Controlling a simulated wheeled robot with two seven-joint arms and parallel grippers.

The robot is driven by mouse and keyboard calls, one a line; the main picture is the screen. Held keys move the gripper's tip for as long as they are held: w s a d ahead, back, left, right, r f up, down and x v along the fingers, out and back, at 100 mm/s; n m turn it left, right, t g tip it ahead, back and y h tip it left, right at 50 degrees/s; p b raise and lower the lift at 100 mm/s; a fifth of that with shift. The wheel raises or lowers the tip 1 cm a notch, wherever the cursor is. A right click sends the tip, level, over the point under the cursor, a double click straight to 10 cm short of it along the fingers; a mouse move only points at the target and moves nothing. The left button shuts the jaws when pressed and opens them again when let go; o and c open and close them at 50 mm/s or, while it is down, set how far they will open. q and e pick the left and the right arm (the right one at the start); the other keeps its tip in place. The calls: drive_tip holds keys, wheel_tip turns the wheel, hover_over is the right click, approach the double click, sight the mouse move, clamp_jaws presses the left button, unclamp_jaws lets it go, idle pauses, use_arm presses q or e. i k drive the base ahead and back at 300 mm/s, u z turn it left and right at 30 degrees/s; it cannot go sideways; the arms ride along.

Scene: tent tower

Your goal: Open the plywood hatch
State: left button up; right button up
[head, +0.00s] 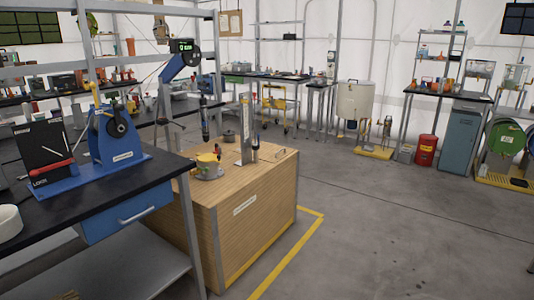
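A plywood box (255,228) stands in the middle of the view, right of the black-topped bench. Its front carries a small white label (245,205), too small to read. Its top (265,168) is flat and looks closed. I cannot tell which panel is the hatch, and no open gap shows in the box. Neither of my grippers is in view.
The black bench (60,208) fills the near left, with a blue drawer (125,212) and a blue device (115,140). A yellow floor line (285,255) runs around the box. The grey floor (400,230) to the right is clear. A red drum (426,150) stands farther back.

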sight(273, 155)
drive_tip(key=z, duration=0.55)
drive_tip(key=i, duration=1.5)
drive_tip(key=z, duration=0.35)
drive_tip(key=i, duration=2.05)
drive_tip(key=u, duration=1.65)
drive_tip(key=i, duration=1)
drive_tip(key=u, duration=0.9)
